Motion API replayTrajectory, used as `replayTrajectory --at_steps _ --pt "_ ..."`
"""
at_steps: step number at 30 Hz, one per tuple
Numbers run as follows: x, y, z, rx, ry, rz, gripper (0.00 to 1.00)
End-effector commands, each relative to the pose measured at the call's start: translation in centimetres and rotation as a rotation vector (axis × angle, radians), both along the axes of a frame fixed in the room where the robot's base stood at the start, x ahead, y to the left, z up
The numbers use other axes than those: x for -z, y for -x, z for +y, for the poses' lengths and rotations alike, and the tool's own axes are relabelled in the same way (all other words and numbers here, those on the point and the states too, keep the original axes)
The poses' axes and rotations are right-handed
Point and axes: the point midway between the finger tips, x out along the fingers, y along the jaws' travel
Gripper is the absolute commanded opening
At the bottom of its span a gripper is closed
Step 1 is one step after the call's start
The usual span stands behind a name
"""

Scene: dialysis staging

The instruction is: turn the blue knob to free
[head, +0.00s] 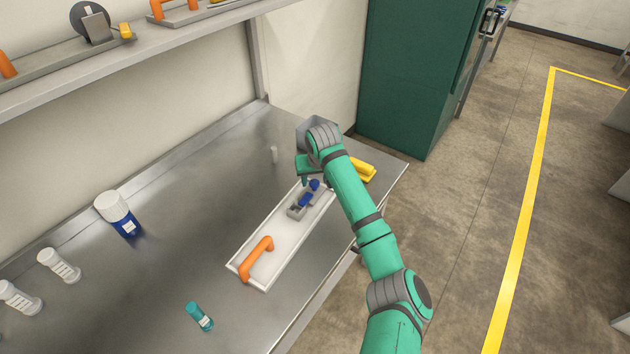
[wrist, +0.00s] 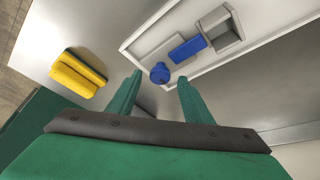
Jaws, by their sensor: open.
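The blue knob (wrist: 160,73) sits at one end of the white tray-like panel (wrist: 250,75) in the wrist view. In the head view the knob (head: 314,185) shows just below my gripper (head: 305,180). A blue piece (wrist: 187,49) and a grey block with a square hollow (wrist: 220,30) lie beside it on the panel. In the wrist view my gripper (wrist: 158,92) is open. Its two green fingers are on either side of the knob in the picture, with nothing between them that I can see held. Whether the fingertips touch the knob cannot be told.
An orange handle (head: 257,258) stands at the panel's near end. A yellow object (head: 363,170) lies near the table's right edge. A blue bottle with a white cap (head: 118,214), a teal vial (head: 199,316) and white containers (head: 58,265) stand on the metal table (head: 170,260).

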Motion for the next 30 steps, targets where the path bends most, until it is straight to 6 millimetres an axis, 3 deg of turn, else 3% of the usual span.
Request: replayTrajectory --at_steps 6,14,20,30 --pt "1.3 -0.51 0.09 -0.001 0.001 0.001 0.46" --pt "1.41 -0.56 0.11 -0.001 0.0 0.0 0.46" --pt "1.39 -0.56 0.1 -0.001 0.0 0.0 0.05" --pt "1.45 -0.57 0.12 -0.06 -0.001 0.0 0.05"
